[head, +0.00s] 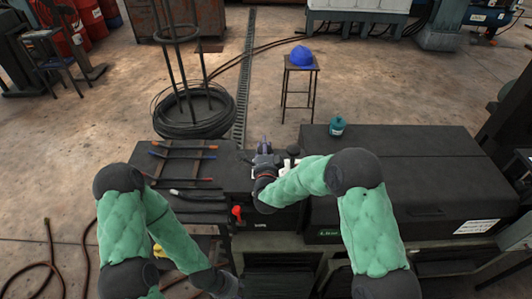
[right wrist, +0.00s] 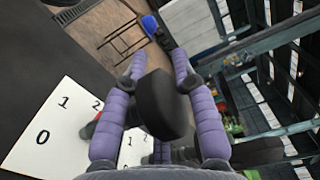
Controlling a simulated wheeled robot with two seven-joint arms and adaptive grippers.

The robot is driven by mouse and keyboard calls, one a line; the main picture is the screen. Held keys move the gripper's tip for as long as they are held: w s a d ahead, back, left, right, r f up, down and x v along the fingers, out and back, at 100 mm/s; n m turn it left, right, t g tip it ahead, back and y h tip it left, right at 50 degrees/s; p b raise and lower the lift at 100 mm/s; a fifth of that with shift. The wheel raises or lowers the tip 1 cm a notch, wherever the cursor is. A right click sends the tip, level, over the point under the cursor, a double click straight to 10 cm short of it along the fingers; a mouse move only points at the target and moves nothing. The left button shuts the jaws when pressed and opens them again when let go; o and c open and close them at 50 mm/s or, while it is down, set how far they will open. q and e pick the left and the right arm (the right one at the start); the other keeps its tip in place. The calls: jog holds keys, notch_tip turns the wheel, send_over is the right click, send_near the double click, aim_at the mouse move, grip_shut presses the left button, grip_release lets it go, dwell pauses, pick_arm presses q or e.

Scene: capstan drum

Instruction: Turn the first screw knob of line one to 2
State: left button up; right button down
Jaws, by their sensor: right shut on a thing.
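My right gripper (head: 264,150) is over the dark bench top in the head view. In the right wrist view its two purple fingers (right wrist: 158,76) are on both sides of a black screw knob (right wrist: 162,104) and shut on it. A white dial plate (right wrist: 42,140) with 0, 1 and 2 lies at the left, partly behind a finger. A second white plate (right wrist: 135,150) with numbers shows between the fingers. The knob's pointer setting cannot be made out. My left arm hangs at the lower left, and its fingers are out of view.
A dark round knob (head: 293,150) stands just right of the gripper. A red handle (head: 237,211) is at the bench front. A rack with rods (head: 180,163) lies at left, a teal container (head: 337,125) at the back. The right bench top (head: 420,165) is mostly clear.

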jog(key=n+y+b, duration=0.1)
jog(key=y+b, duration=0.1)
jog(key=shift+a+f+n+y, duration=0.15)
jog(key=shift+f+n+y, duration=0.15)
jog(key=shift+n+y, duration=0.1)
jog(key=shift+s+a+r+n+g+y+b, duration=0.15)
jog(key=shift+n+g+y+b, duration=0.2)
jog(key=shift+y+b, duration=0.25)
jog(key=c, duration=1)
grip_release()
jog(key=shift+o, duration=0.2)
jog(key=shift+r, duration=0.1)
jog(key=v, duration=1.1)
jog(key=shift+s, duration=0.4)
